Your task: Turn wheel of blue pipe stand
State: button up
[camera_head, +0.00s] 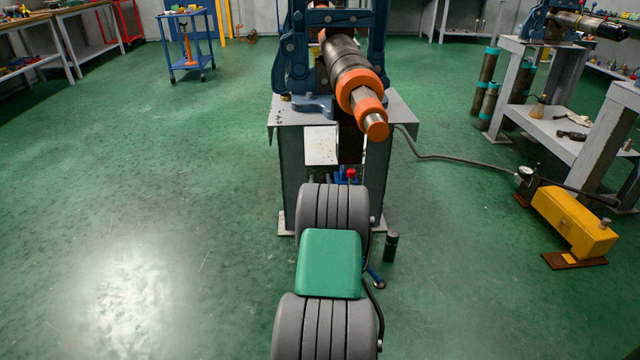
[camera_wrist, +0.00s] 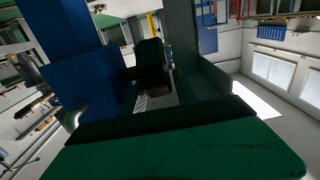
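A large blue pipe vise (camera_head: 294,62) stands on a grey stand (camera_head: 292,165) at top centre of the head view. It holds a dark pipe (camera_head: 345,60) with orange rings, pointing toward me. Low behind my grey and green arm, a small red part (camera_head: 351,174) with blue beside it and a blue foot (camera_head: 374,276) show; my arm hides what lies between. I cannot make out a wheel. My gripper is not recognisable in the head view. In the wrist view, dark shapes and a green surface fill the middle and bottom, and the finger opening cannot be read.
A yellow box-shaped unit (camera_head: 575,222) with a gauge and hose lies on the floor at right, by a grey bench (camera_head: 540,125). A black cylinder (camera_head: 391,247) stands right of my arm. A blue cart (camera_head: 190,48) is at the back left. The left floor is clear.

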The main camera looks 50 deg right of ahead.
jog(key=shift+c, duration=0.4)
grip_shut()
jog(key=shift+f+b, duration=0.25)
jog(key=shift+b, duration=0.25)
